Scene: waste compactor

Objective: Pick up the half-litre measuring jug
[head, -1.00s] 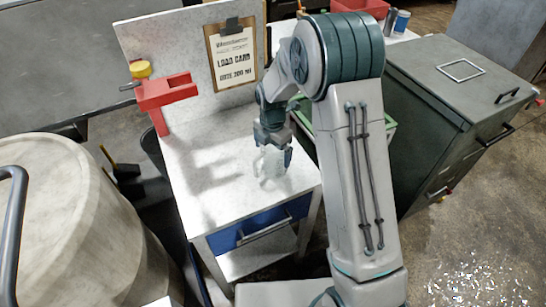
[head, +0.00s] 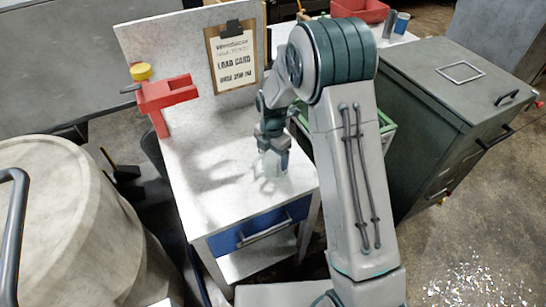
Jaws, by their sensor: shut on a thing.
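The measuring jug (head: 270,182) is a small clear vessel on the light grey worktop (head: 215,190), near its front right. It is faint against the surface and partly hidden by my gripper. My gripper (head: 273,164) points down over the jug with its fingers shut on it. The jug looks upright, at or very near the worktop; I cannot tell whether its base touches.
A red clamp-like fixture (head: 166,95) stands at the worktop's left edge. A clipboard card (head: 234,58) leans on the back panel. A blue drawer (head: 258,227) is below. A dark green cabinet (head: 440,100) stands right, a large pale drum (head: 70,225) left. The worktop's left part is clear.

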